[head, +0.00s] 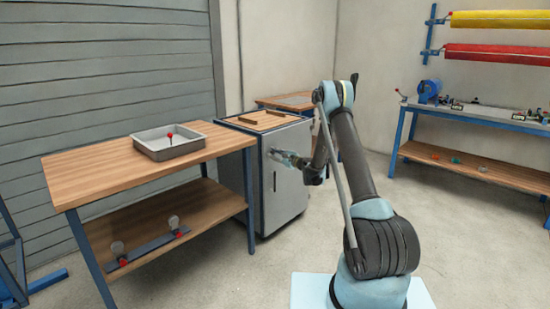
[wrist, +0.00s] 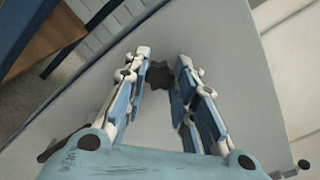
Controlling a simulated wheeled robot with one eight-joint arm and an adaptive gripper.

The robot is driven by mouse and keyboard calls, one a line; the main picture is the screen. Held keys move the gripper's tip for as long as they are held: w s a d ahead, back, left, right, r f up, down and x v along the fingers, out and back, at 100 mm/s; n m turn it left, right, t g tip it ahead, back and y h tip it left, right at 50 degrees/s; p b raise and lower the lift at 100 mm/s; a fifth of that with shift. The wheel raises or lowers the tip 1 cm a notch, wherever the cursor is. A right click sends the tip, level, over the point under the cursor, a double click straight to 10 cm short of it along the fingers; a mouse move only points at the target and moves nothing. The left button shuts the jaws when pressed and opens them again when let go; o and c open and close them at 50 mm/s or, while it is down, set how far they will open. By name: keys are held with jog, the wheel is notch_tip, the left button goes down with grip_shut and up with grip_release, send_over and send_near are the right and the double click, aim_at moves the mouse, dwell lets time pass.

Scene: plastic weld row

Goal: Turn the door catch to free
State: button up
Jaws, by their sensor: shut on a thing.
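The door catch is a dark, lobed knob (wrist: 159,75) on a flat grey door (wrist: 95,105), seen in the wrist view. My gripper (wrist: 163,62) has its two fingers on either side of the knob, shut on it near the fingertips. In the head view my gripper (head: 272,153) reaches from the right to the upper part of the grey cabinet's door (head: 288,200). The catch is hidden there behind the fingers. The door looks closed. A dark upright handle (head: 275,181) shows below my gripper.
A wooden workbench (head: 80,180) stands left of the cabinet, with a grey tray (head: 185,152) on top and a lower shelf (head: 205,205). Another bench (head: 470,120) stands at the right wall. The floor (head: 235,280) before the cabinet is clear.

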jog(key=n, duration=1.3)
jog(key=shift+s+a+f, duration=0.15)
jog(key=shift+s+f, duration=0.05)
jog(key=shift+f, duration=0.05)
dwell(0.4)
jog(key=o, duration=1.1)
jog(key=shift+w+f, duration=0.1)
jog(key=shift+c, duration=0.2)
jog(key=v, duration=1.2)
